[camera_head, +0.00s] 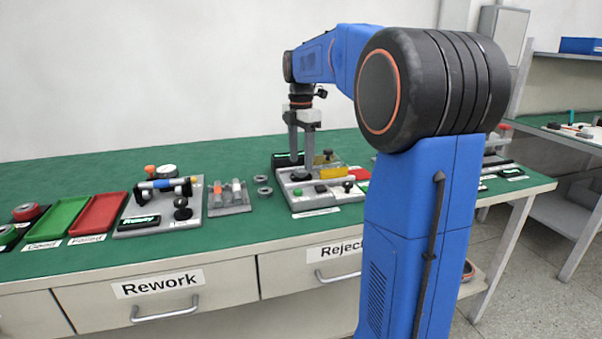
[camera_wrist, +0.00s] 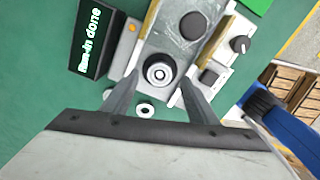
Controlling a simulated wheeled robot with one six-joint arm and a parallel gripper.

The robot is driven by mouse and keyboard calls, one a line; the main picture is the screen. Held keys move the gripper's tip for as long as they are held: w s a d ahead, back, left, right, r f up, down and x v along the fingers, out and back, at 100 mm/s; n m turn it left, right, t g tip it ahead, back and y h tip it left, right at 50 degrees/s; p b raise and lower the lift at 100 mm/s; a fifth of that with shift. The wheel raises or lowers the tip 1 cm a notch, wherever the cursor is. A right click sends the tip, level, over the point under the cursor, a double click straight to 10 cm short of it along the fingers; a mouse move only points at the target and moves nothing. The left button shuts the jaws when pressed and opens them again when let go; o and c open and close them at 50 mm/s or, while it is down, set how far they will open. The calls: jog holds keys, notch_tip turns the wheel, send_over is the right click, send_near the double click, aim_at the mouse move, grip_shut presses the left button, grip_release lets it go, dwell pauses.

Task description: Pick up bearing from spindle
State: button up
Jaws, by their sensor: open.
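My gripper (camera_head: 301,157) points straight down over the grey fixture (camera_head: 327,201) on the green bench. In the wrist view its two fingers (camera_wrist: 158,86) are apart, one on each side of a round silver ring with a dark rim, which looks like the bearing (camera_wrist: 159,71) on the spindle. No contact between the fingers and the bearing can be made out. The spindle under the bearing is hidden. In the head view my fingers stand just above a dark round base (camera_head: 300,177), and the bearing itself cannot be told apart there.
A "Run-in done" display (camera_wrist: 94,38) stands beside the fixture. A black knob (camera_wrist: 240,44) and a dark round cap (camera_wrist: 193,25) are close by. Loose rings (camera_head: 263,186) lie left of the fixture. Green (camera_head: 58,219) and red (camera_head: 98,214) trays are at the far left.

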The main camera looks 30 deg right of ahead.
aim_at(301, 171)
jog(key=shift+f, duration=1.25)
jog(key=c, duration=1.1)
